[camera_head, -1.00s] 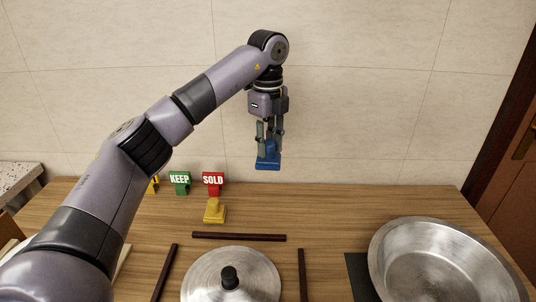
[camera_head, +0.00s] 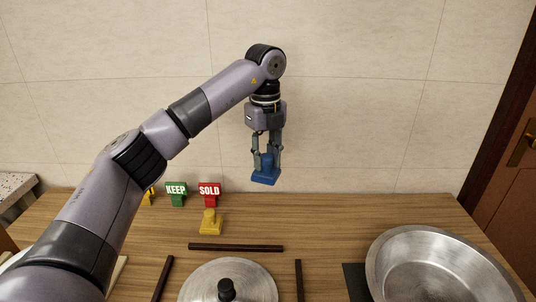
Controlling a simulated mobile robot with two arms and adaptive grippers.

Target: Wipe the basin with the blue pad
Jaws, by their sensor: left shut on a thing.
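The blue pad (camera_head: 265,178) is a small blue block with a narrower grip on top. My left gripper (camera_head: 267,158) is shut on that grip and holds the pad in the air above the back of the table, slightly tilted. The basin (camera_head: 440,268) is a wide, shallow metal bowl at the front right, cut off by the bottom edge of the head view. The pad is well to the left of the basin and apart from it. My right gripper is out of view.
A metal lid (camera_head: 240,272) with a black knob lies at the front middle, among dark strips (camera_head: 236,247). A yellow stamp-like block (camera_head: 211,222), a green KEEP sign (camera_head: 176,194) and a red SOLD sign (camera_head: 209,194) stand behind. The back right of the table is clear.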

